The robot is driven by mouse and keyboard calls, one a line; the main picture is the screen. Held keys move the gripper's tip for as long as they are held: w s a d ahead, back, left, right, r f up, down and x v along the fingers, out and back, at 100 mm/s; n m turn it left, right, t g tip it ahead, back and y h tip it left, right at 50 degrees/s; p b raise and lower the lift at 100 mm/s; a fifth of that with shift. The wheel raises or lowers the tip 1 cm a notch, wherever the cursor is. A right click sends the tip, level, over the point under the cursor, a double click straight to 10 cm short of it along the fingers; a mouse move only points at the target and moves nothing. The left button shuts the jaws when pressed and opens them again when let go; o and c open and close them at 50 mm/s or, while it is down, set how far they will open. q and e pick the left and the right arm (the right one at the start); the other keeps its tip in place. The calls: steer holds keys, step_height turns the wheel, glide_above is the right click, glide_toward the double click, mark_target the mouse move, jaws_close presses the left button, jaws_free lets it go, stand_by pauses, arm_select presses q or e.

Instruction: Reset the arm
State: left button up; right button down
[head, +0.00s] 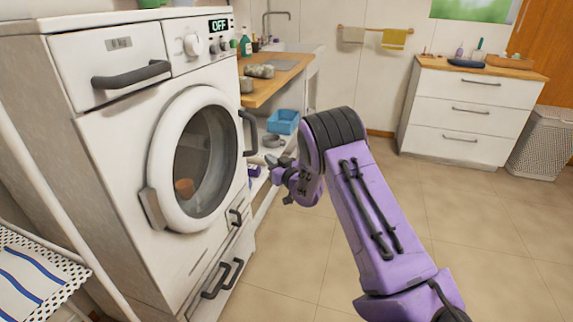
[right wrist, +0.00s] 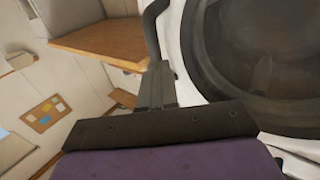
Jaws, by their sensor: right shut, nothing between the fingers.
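My right arm (head: 375,215), purple with black parts, reaches into the middle of the head view. Its gripper (head: 272,163) is beside the right edge of the white washing machine's round door (head: 150,140). In the right wrist view the gripper's dark fingers (right wrist: 157,82) are together with nothing held. A dark curved handle (right wrist: 153,25) rises right behind the fingertips; I cannot tell whether they touch it. In the head view this handle (head: 249,132) stands at the door's right side. The door looks closed, with a brownish object (head: 184,188) behind its glass. My left gripper is not in view.
A wooden counter (head: 262,88) with a sink and an open shelf with a blue basket (head: 283,121) stand beyond the machine. White drawers (head: 470,112) and a grey hamper (head: 541,143) are at the back right. The tiled floor (head: 480,215) is clear.

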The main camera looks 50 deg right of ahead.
steer(key=s, duration=0.4)
steer(key=shift+s+d+f, duration=0.15)
steer(key=shift+s+f, duration=0.15)
steer(key=s+a+f+m+g+h+p, duration=0.2)
steer(key=s+a+f+m+g+p, duration=0.35)
steer(key=s+a+f, duration=0.7)
steer(key=s+a+f+g+p, duration=0.1)
steer(key=s+a+f+g, duration=0.1)
steer(key=s, duration=0.6)
steer(key=s+a+f+g+y+p, duration=0.1)
steer(key=s+a+f+g, duration=0.2)
steer(key=s, duration=0.5)
steer(key=s+a+f+g+y+p, duration=0.1)
steer(key=s+a+f+g, duration=0.2)
steer(key=s, duration=0.5)
steer(key=a+g, duration=0.1)
steer(key=a, duration=0.1)
steer(key=shift+s+a+n, duration=0.3)
steer(key=shift+s+n, duration=0.05)
